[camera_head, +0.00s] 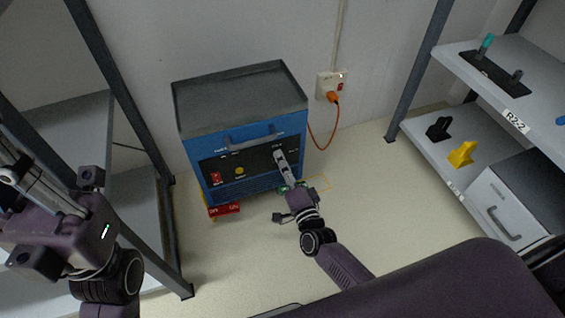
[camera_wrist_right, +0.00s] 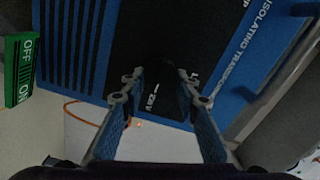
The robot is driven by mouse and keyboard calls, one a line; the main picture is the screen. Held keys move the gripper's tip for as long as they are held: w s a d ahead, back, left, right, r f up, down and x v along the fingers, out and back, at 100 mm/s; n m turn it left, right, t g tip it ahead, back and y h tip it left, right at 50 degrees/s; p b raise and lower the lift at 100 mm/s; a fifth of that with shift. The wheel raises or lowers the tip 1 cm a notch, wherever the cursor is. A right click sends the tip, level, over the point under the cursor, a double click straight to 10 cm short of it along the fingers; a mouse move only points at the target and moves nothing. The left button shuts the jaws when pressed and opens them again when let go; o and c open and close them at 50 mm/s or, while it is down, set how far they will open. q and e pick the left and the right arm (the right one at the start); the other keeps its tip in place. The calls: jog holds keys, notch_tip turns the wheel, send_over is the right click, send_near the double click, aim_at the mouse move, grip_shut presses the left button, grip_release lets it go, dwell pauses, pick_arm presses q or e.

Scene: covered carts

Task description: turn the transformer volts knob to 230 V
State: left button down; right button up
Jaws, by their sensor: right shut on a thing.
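The transformer (camera_head: 220,143) is a blue box with a dark grey top, standing on the floor by the wall. Its black front panel (camera_head: 215,166) carries a red switch (camera_head: 216,178) and a yellow round part (camera_head: 239,171). My right gripper (camera_head: 281,158) is at the right part of this panel. In the right wrist view its two fingers (camera_wrist_right: 160,79) close around the black volts knob (camera_wrist_right: 165,70), which is dark and hard to make out. My left gripper (camera_head: 22,180) is at the left edge, away from the transformer.
A wall socket (camera_head: 331,84) holds an orange plug (camera_head: 332,97) with a cord. A green OFF/ON tag (camera_wrist_right: 20,70) shows beside the panel. A red block (camera_head: 223,209) lies at the transformer's foot. Shelves stand left and right; the floor between is partly clear.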

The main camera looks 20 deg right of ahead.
jog(key=o, duration=1.1)
jog(key=shift+o, duration=0.2)
jog(key=s, duration=1.2)
jog(key=shift+d, duration=0.2)
